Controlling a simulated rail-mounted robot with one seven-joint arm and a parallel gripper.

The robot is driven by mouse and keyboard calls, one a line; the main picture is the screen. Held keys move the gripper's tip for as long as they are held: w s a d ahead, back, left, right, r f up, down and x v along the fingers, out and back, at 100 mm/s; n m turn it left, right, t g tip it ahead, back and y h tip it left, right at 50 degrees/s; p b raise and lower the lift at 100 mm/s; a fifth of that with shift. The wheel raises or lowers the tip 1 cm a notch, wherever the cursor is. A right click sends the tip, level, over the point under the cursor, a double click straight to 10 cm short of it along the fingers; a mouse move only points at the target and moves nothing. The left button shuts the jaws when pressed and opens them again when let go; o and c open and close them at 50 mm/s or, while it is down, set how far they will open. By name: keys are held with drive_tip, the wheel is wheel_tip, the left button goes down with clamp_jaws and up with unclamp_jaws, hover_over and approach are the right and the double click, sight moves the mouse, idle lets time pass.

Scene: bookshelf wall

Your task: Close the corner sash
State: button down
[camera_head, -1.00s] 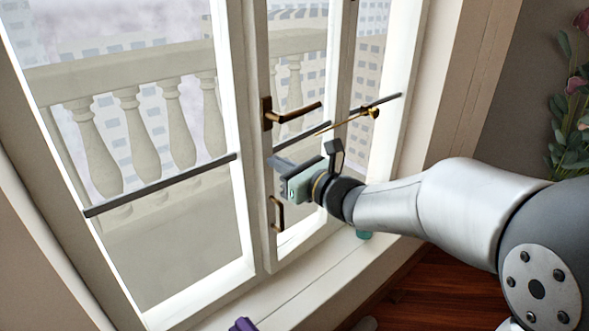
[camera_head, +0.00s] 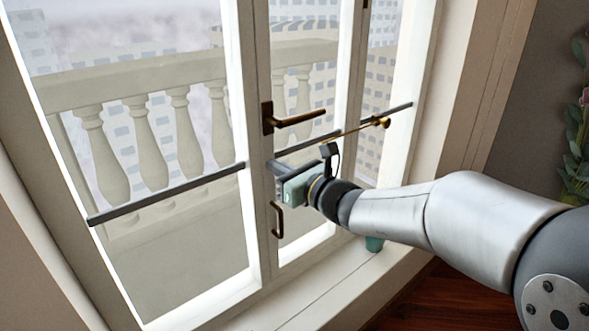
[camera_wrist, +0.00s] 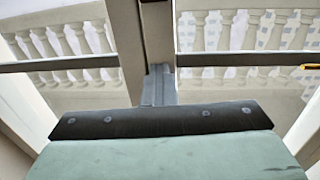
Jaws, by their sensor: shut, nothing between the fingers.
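The white-framed corner sash (camera_head: 263,225) stands in the middle of the head view, with a bronze lever handle (camera_head: 290,120) and a smaller bronze pull (camera_head: 277,219) below it. A brass stay rod (camera_head: 358,129) runs to the right of the sash at about mid height. My gripper (camera_head: 271,165) is shut and empty, with its fingertips at the sash's upright between the two handles. In the wrist view my shut fingers (camera_wrist: 157,84) point at a white upright. I cannot tell whether they touch it, or how far the sash stands open.
A large glazed pane with a dark horizontal bar (camera_head: 165,194) is on the left. Another dark bar (camera_head: 393,109) crosses the panes on the right. A teal object (camera_head: 374,243) stands on the white sill (camera_head: 345,275) below my arm. Flowers (camera_head: 577,150) are at the far right.

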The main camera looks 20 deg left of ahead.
drive_tip(key=shift+s+a+r, duration=0.1)
drive_tip(key=shift+a+r, duration=0.1)
drive_tip(key=shift+r, duration=0.05)
drive_tip(key=s+b+v, duration=0.1)
drive_tip(key=v, duration=1.3)
drive_tip(key=s+d+f+n+g+h+p, duration=0.65)
drive_tip(key=s+d+f+n, duration=0.2)
drive_tip(key=s+n, duration=0.4)
drive_tip(key=s+d+f+n+h+p, duration=0.1)
drive_tip(key=s+d+n+h+p, duration=0.2)
drive_tip(key=d+n+h, duration=0.6)
drive_tip(key=d+n+p, duration=0.1)
drive_tip(key=d, duration=0.8)
drive_tip(key=shift+d+n+h, duration=0.15)
drive_tip(key=shift+n+h, duration=0.2)
drive_tip(key=shift+s+g, duration=0.1)
drive_tip(key=shift+g, duration=0.15)
